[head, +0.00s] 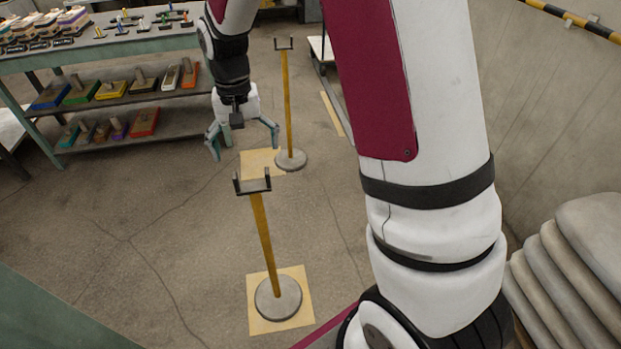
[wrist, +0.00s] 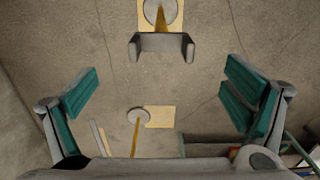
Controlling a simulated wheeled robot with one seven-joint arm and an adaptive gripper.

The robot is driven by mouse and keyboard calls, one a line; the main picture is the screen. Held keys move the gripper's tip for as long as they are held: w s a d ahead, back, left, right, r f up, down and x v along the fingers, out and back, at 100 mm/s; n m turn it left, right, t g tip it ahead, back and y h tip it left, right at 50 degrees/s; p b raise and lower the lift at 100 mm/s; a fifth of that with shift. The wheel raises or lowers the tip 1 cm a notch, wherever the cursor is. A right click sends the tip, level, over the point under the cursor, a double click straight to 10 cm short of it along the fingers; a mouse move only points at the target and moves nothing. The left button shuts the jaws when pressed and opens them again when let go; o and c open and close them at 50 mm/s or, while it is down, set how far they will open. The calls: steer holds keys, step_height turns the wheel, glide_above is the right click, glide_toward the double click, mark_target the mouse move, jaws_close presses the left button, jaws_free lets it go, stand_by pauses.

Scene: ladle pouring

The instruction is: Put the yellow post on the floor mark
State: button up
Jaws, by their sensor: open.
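Two yellow posts have round grey bases and dark forked tops. The near post (head: 262,245) stands upright, its base within a pale yellow floor mark (head: 302,312); its fork (wrist: 162,45) shows large in the wrist view. The far post (head: 287,100) stands upright with its base (wrist: 139,115) over one edge of a second floor mark (head: 258,163), mostly beside it; this mark also shows in the wrist view (wrist: 161,117). My gripper (head: 242,138) is open and empty, pointing down, left of the far post in the head view. No contact with either post is visible.
A green shelf unit (head: 110,55) with blocks and tools stands at the upper left. Stacked grey sacks (head: 580,270) lie at the lower right by a wall (head: 555,110). A pale cart (head: 322,47) stands behind the far post. Floor left of the near post is clear.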

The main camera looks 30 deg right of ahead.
steer(key=s+r+n+t, duration=0.1)
steer(key=s+r+n, duration=0.1)
steer(key=s+r, duration=1.2)
steer(key=s+n, duration=0.2)
steer(key=s, duration=1.6)
steer(key=shift+s+r+t, duration=0.2)
steer(key=shift+s+t, duration=0.2)
step_height(320, 180, up, 12)
steer(key=t+p, duration=0.2)
steer(key=p, duration=0.8)
steer(key=shift+d+p, duration=0.15)
steer(key=shift+p, duration=0.2)
